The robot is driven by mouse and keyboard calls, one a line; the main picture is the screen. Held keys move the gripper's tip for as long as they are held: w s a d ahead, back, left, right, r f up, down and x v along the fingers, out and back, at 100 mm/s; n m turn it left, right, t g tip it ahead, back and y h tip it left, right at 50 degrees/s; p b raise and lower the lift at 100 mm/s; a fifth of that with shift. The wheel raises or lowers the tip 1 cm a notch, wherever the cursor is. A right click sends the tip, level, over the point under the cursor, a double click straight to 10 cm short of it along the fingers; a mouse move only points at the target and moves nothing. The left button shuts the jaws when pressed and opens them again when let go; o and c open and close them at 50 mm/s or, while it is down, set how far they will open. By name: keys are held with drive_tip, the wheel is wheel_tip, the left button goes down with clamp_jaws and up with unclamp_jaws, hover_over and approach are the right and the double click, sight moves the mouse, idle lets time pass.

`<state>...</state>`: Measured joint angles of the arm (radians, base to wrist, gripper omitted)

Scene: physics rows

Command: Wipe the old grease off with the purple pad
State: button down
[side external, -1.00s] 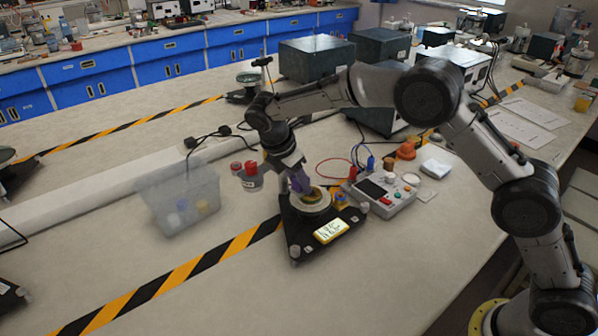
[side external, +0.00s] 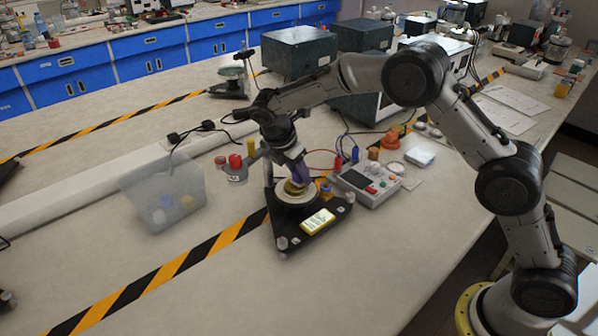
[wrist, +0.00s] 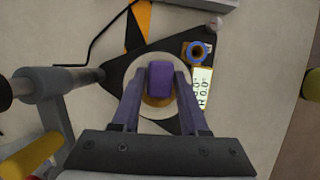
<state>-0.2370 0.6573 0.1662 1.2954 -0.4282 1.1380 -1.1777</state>
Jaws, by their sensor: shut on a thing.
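My gripper (wrist: 160,80) is shut on the purple pad (wrist: 160,72), which sits between its two purple fingers. In the wrist view the pad is over a pale round plate (wrist: 133,68) on a black three-cornered base (wrist: 115,76). A yellow-brown patch (wrist: 158,101), which looks like the grease, shows on the plate just below the pad. In the side view my gripper (side external: 299,175) points down at the plate (side external: 290,201) on the base (side external: 289,240). I cannot tell whether the pad touches the plate. The pad and fingers partly hide the patch.
A yellow-framed display (side external: 318,221) and a blue ring (side external: 326,188) sit on the base. A control box (side external: 368,186) stands close on the right. A clear bin (side external: 163,200) and red-capped items (side external: 236,164) are left. The bench in front is clear.

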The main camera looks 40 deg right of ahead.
sight(291, 187)
drive_tip(key=shift+a, duration=2)
drive_tip(key=shift+v, duration=1.2)
wheel_tip(291, 187, up, 6)
drive_tip(key=shift+d, duration=0.15)
